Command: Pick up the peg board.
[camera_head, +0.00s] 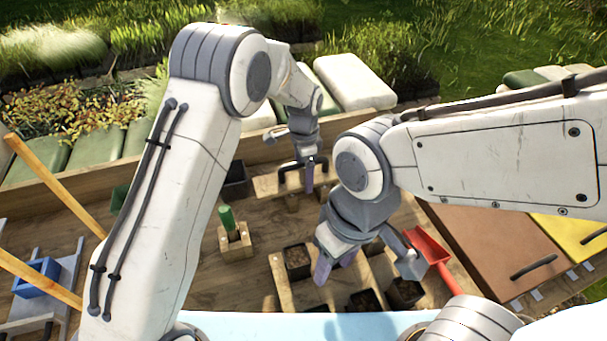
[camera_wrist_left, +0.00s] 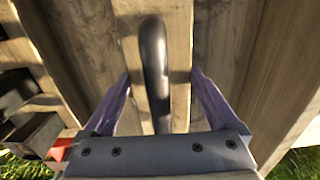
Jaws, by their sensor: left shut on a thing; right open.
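The peg board (camera_head: 265,184) looks like a pale wooden strip in the upper middle of the bench, with a dark arched handle. In the left wrist view the board's wood (camera_wrist_left: 180,50) runs up the middle, with the black handle (camera_wrist_left: 153,70) along it. My left gripper (camera_head: 306,180) is on the board at this handle. In the left wrist view its purple fingers (camera_wrist_left: 160,88) lie on both sides of the handle, closed on the board. My right gripper (camera_head: 366,272) is open and empty above the pots nearer the front. My arms hide parts of the board and bench.
A green-handled tool (camera_head: 227,220) stands in a wooden block (camera_head: 236,243). Dark pots (camera_head: 298,262) stand among wooden dividers below my right gripper. A red scoop (camera_head: 430,246) lies to its right. A blue box (camera_head: 36,277) is at the left. Bare bench shows around the block.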

